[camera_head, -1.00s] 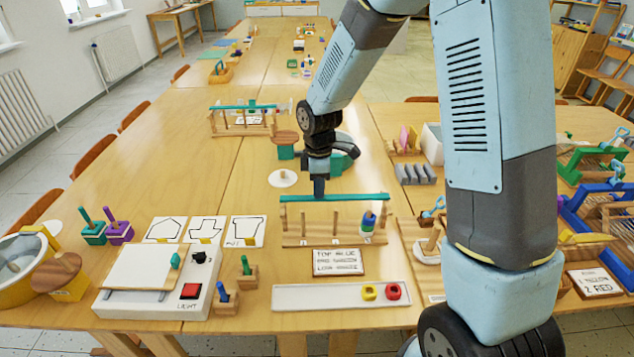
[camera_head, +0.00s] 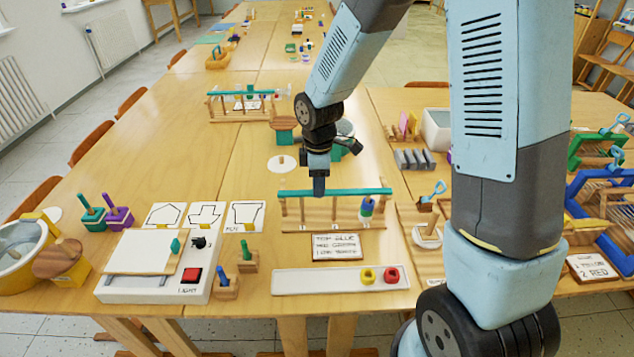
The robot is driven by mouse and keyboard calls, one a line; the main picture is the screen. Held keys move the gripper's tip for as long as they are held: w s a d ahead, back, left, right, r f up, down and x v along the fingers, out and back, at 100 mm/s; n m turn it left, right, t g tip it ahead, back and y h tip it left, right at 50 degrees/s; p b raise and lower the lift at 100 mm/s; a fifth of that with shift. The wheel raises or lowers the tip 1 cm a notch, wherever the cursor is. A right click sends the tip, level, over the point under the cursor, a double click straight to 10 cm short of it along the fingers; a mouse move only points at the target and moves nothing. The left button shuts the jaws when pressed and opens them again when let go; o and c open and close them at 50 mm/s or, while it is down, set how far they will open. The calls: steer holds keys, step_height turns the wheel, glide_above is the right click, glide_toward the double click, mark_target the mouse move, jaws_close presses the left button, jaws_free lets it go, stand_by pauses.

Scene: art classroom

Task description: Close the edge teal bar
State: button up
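A teal bar (camera_head: 353,191) lies along the top of a wooden peg rack (camera_head: 290,222) on the near part of the table, close to its front edge. The rack has upright pegs, with a few coloured rings (camera_head: 366,209) stacked on the right one. A second teal bar (camera_head: 240,92) tops a similar rack farther back. My gripper (camera_head: 319,190) points down at the near bar, left of its middle. Its tip overlaps the bar in the picture; I cannot tell if it touches. The fingers are too small and end-on to show whether they are open.
A written card (camera_head: 337,247) and a white tray (camera_head: 300,282) with a yellow and a red ring lie in front of the rack. A white light box (camera_head: 150,265) stands left.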

step_height(320, 180, up, 14)
steer(key=shift+f, duration=0.15)
stand_by(0.5)
steer(key=shift+d, duration=0.1)
steer(key=s+d+r+m+t, duration=0.2)
steer(key=s+d+r+m, duration=0.5)
steer(key=s+d+m, duration=0.1)
steer(key=s+d+r+m+t, duration=0.3)
steer(key=s+d+r+m, duration=0.3)
steer(key=s+d+m, duration=0.3)
steer(key=shift+s+d+r+m+t, duration=0.35)
steer(key=shift+s+d, duration=0.3)
steer(key=shift+s, duration=0.4)
